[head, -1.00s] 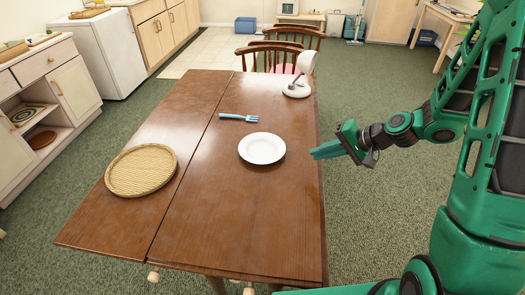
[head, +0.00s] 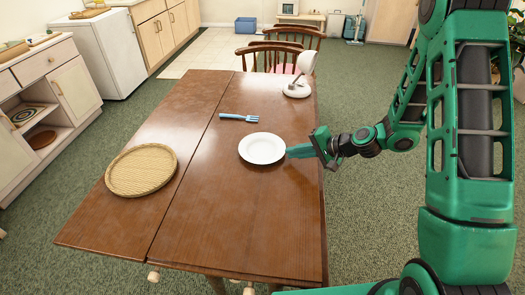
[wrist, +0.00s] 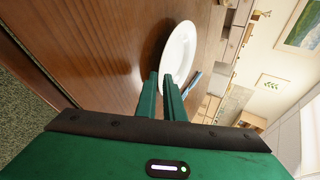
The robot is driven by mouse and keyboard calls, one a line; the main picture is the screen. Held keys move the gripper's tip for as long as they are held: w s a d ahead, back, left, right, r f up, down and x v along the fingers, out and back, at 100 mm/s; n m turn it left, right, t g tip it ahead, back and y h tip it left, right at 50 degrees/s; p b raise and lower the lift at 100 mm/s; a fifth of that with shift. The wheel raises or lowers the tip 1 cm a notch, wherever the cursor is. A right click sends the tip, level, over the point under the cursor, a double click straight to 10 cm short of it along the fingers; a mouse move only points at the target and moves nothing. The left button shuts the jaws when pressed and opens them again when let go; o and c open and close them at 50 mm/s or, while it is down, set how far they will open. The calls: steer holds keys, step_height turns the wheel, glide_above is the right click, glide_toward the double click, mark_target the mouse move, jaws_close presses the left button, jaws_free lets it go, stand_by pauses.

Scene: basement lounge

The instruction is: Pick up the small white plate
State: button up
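The small white plate (head: 262,148) lies flat on the brown wooden table (head: 215,225), right of its middle. My gripper (head: 290,151) reaches in from the right, with its green fingertips right beside the plate's right rim. In the wrist view, the two fingers (wrist: 160,82) stand a small gap apart, and the plate (wrist: 181,52) shows just beyond their tips. The part of the rim nearest the fingertips is partly hidden by the right finger. I cannot tell whether a finger touches the rim.
A round woven tray (head: 141,170) is at the table's left. A white lamp (head: 297,88) stands at the far right corner, near wooden chairs (head: 278,55). The table's near part is bare.

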mark_target(286, 160)
steer(key=shift+x, duration=1.75)
steer(key=shift+s+a, duration=0.1)
jaws_close()
steer(key=shift+r, duration=0.1)
